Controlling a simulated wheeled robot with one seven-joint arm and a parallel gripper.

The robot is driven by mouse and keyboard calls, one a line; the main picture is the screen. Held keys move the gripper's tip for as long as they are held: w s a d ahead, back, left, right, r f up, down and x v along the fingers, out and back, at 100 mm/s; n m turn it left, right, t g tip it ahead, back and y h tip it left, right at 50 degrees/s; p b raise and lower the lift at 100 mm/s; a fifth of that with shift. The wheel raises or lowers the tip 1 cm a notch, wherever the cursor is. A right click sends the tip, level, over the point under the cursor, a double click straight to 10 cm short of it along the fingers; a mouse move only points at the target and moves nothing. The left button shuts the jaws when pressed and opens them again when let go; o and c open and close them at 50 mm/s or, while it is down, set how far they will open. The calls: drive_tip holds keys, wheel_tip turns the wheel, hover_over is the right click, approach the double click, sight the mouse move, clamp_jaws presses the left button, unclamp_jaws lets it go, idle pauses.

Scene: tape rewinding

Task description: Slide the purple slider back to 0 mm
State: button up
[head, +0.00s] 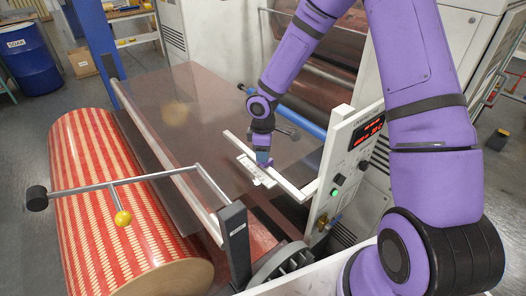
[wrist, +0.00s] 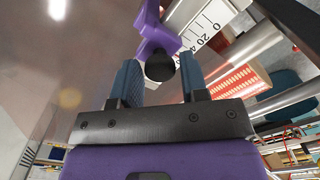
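The purple slider (wrist: 152,38) lies on a white scale (wrist: 208,24) in the wrist view. The marks 0, 20 and 40 show; 0 is farthest from the slider and 40 is nearest. The exact reading is hidden. The slider's black round knob (wrist: 160,67) is between the two blue fingers of my gripper (wrist: 160,62). The fingers are apart, with slim gaps beside the knob; contact cannot be made out. In the head view, my gripper (head: 263,156) is down at the white scale (head: 250,170) and hides most of the slider.
A white bar (head: 265,165) runs close beside the scale. A control panel (head: 350,160) with a red display and green button stands to the right. A red-and-cream roll (head: 105,190) and a bent metal lever (head: 120,183) with a yellow ball are on the left.

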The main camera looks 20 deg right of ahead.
clamp_jaws()
drive_tip(key=shift+s+d, duration=0.25)
drive_tip(key=shift+s, duration=0.55)
drive_tip(key=shift+s+d, duration=0.3)
drive_tip(key=shift+s, duration=0.45)
drive_tip(key=shift+s+d, duration=0.25)
drive_tip(key=shift+s, duration=0.55)
drive_tip(key=shift+o, duration=2)
unclamp_jaws()
wheel_tip(320, 180, up, 11)
drive_tip(key=shift+f, duration=0.1)
